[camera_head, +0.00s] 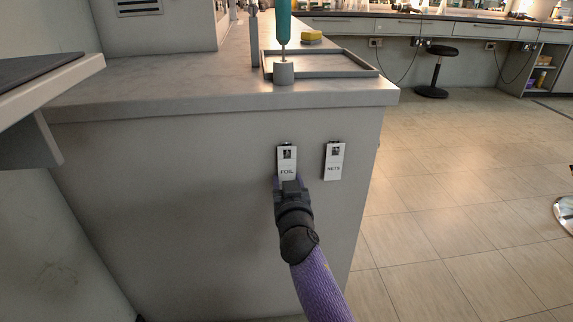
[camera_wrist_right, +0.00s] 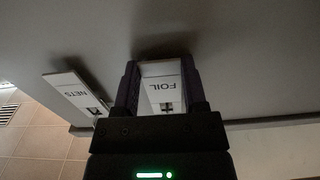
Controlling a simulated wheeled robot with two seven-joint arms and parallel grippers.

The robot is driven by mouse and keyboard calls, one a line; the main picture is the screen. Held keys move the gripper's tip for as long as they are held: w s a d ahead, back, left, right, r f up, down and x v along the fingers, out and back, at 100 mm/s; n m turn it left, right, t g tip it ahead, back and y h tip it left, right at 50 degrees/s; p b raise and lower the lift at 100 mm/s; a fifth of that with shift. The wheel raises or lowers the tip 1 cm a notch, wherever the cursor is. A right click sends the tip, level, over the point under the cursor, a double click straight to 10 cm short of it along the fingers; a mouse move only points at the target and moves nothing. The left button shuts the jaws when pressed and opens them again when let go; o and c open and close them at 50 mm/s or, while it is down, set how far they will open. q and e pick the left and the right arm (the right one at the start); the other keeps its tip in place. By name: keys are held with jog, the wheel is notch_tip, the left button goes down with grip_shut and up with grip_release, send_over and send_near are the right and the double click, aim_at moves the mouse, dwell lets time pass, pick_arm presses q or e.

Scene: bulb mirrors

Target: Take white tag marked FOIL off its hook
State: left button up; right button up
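The white tag marked FOIL (camera_head: 287,160) hangs upright at its small dark hook on the grey end panel of the counter. My right gripper (camera_head: 290,186) comes up from below and is at the tag's lower part, which it hides in the head view. In the right wrist view the FOIL tag (camera_wrist_right: 162,85) lies between the two dark fingers of the right gripper (camera_wrist_right: 160,72), one along each side. Whether the fingers press on its edges or stand slightly apart is not clear. My left gripper is not in view.
A second white tag marked NETS (camera_head: 334,161) hangs just to the right; it also shows in the right wrist view (camera_wrist_right: 76,95). Above, the countertop holds a grey tray (camera_head: 345,70), a teal-handled tool (camera_head: 283,22) in a stand and a yellow object (camera_head: 312,35). Open floor lies right.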

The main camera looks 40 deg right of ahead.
aim_at(287, 174)
jog(key=shift+c, duration=0.6)
jog(key=shift+r+p, duration=0.7)
jog(key=shift+r, duration=0.15)
jog(key=shift+p+v, duration=0.7)
jog(key=shift+v, duration=1.55)
jog(key=shift+s+a, duration=0.15)
jog(key=shift+s, duration=0.1)
